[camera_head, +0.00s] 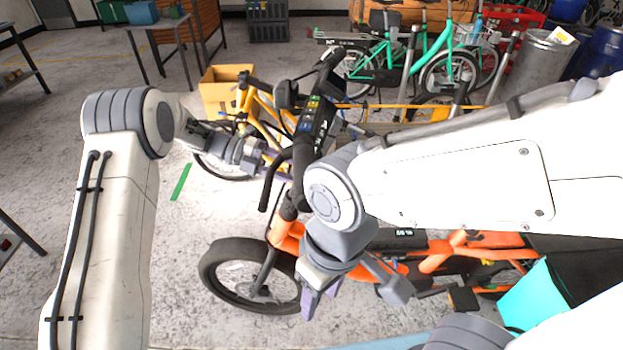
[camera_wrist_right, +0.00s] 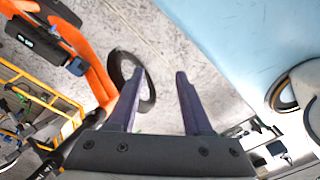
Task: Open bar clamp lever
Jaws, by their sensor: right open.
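An orange cargo bike (camera_head: 288,237) stands in front of me. Its dark handlebar and stem (camera_head: 313,125) rise in the middle of the head view; I cannot make out the bar clamp lever. My right gripper (camera_head: 321,296) hangs low beside the front wheel (camera_head: 215,277). The orange frame (camera_wrist_right: 88,60) and the front wheel (camera_wrist_right: 147,92) are to the left there. My left gripper (camera_head: 275,170) is beside the handlebar grip, its jaw opening unclear.
Green bikes (camera_head: 425,58) and metal barrels (camera_head: 540,65) are farther back. A light blue surface (camera_wrist_right: 225,40) lies to the right in the wrist view.

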